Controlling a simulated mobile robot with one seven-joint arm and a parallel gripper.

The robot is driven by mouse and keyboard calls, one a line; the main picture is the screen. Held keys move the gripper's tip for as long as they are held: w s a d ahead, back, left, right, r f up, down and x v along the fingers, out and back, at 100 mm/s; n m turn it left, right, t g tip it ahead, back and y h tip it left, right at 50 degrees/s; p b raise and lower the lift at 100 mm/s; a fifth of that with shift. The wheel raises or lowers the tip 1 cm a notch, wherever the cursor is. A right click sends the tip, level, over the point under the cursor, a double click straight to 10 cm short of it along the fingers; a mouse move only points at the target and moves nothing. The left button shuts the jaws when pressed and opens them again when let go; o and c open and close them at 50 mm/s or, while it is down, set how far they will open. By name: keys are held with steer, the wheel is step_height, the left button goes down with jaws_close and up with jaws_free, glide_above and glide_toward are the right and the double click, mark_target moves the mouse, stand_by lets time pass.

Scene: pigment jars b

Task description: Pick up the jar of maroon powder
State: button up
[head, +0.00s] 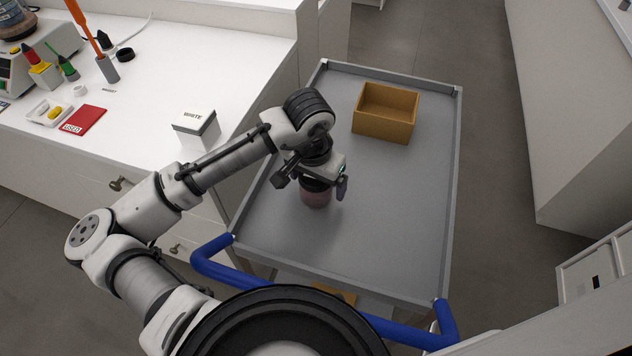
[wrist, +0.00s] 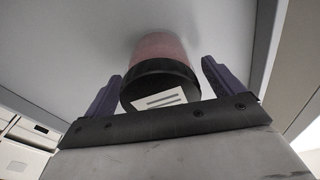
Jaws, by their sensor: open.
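The jar of maroon powder (head: 315,198) stands on the grey top of a cart (head: 385,205), directly below my gripper. In the wrist view the jar (wrist: 160,47) shows its pinkish-maroon side and a black lid with a white label. My gripper (head: 322,187) is open, with its fingers pointing down at the jar. In the wrist view my gripper (wrist: 160,82) has one finger on each side of the lid, with a visible gap at the right finger. In the head view the wrist hides the jar's upper part.
An open tan wooden box (head: 384,127) stands on the cart's far part. A white box labelled WHITE (head: 196,130) sits on the counter to the left. The cart has raised edges and a blue handle (head: 300,290). Its right and near top is clear.

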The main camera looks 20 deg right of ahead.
steer(key=shift+c, duration=0.2)
steer(key=c, duration=1.1)
steer(key=shift+r, duration=0.1)
